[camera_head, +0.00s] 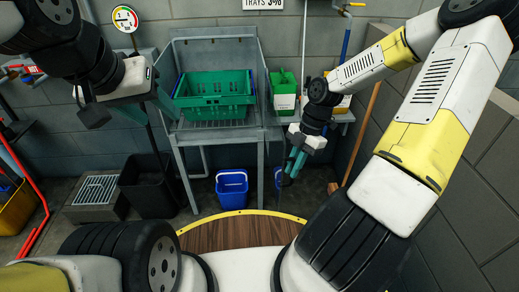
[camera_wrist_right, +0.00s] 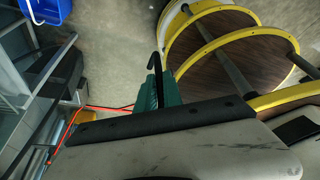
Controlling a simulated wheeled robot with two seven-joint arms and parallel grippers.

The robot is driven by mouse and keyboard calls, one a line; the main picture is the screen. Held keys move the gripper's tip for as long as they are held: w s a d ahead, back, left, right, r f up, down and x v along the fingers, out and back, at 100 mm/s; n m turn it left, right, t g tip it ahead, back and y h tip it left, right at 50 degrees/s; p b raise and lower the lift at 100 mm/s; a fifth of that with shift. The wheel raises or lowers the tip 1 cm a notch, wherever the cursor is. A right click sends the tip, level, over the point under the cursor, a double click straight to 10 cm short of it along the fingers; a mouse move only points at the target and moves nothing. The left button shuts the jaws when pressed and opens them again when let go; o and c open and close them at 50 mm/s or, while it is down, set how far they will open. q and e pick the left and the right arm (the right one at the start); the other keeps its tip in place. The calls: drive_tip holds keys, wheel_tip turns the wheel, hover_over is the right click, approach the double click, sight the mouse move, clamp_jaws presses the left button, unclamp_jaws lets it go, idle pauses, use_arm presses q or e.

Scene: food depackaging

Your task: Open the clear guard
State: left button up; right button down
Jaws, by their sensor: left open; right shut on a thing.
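I cannot make out a clear guard with certainty; a grey metal stand (camera_head: 181,155) with a framed upper part holds a green crate (camera_head: 213,88) at the back centre. My right gripper (camera_head: 295,163) is in front of and to the right of the stand, pointing down. In the right wrist view its teal fingers (camera_wrist_right: 158,92) are shut on a thin black hooked piece (camera_wrist_right: 157,62); what this belongs to is unclear. My left gripper (camera_head: 150,103) is at the left, near the stand's left side, open, with its fingers partly unclear against the background.
A blue bucket (camera_head: 232,187) stands on the floor below the stand. A black bin (camera_head: 150,187) is at the left. A green container (camera_head: 284,90) is right of the stand. My yellow-rimmed round base is below. A brick wall (camera_head: 470,215) closes the right side.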

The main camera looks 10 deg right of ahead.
drive_tip(key=w+d, duration=0.1)
drive_tip(key=d, duration=0.7)
drive_tip(key=shift+w+d+n, duration=0.25)
drive_tip(key=shift+d+n, duration=0.15)
drive_tip(key=c, duration=1.5)
unclamp_jaws()
drive_tip(key=v, duration=0.7)
drive_tip(key=shift+w+r, duration=0.15)
drive_tip(key=shift+r, duration=0.25)
